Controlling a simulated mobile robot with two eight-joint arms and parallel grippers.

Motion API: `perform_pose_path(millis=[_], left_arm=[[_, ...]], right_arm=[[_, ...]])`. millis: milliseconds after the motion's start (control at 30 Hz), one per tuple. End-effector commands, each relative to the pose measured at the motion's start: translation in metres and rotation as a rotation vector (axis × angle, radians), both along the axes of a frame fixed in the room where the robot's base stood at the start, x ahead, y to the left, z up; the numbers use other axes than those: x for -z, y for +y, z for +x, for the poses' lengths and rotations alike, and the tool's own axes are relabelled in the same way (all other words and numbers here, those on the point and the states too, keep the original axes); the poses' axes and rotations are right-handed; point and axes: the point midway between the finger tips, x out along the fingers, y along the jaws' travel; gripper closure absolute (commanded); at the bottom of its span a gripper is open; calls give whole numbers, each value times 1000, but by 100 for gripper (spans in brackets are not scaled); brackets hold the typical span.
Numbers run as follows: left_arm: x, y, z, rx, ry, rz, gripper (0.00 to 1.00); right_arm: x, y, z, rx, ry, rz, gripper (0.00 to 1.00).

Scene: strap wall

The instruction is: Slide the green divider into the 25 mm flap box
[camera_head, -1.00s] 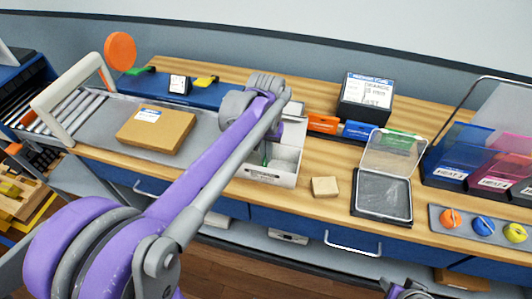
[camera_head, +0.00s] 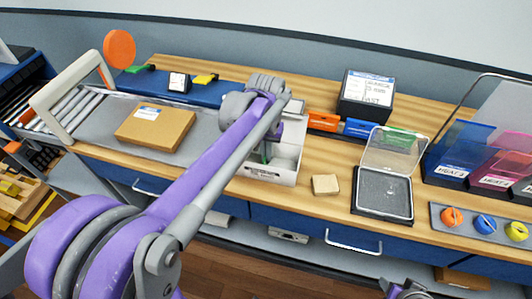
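A white open box (camera_head: 271,173) with a printed label on its front stands at the front edge of the wooden bench, and I take it for the flap box. Its label is too small to read. A thin green strip, probably the green divider (camera_head: 265,153), shows upright inside the box under my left wrist. My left gripper (camera_head: 268,143) points down into the box at the end of the purple arm. Its fingers are mostly hidden behind my forearm, so its grip on the strip is unclear. Only a small part of my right arm or gripper (camera_head: 405,291) shows at the bottom edge.
A small wooden block (camera_head: 325,185) lies right of the box, beside a clear-lidded tray (camera_head: 383,193). A cardboard parcel (camera_head: 155,127) lies left. A dark labelled box (camera_head: 366,97) and orange, blue and green pieces stand behind. Coloured holders (camera_head: 458,160) are at the right.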

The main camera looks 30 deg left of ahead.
Motion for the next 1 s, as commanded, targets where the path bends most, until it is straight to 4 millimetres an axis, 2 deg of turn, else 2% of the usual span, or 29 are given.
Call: perform_pose_path(millis=[133, 333, 667, 1000], left_arm=[[2, 0, 0, 0, 0, 0, 100], [2, 0, 0, 0, 0, 0, 63], [1, 0, 0, 0, 0, 0, 62], [-24, 0, 1, 0, -1, 0, 62]], right_arm=[[2, 0, 0, 0, 1, 0, 50], [1, 0, 0, 0, 1, 0, 50], [0, 0, 0, 0, 0, 0, 50], [-19, 0, 6, 0, -11, 0, 50]])
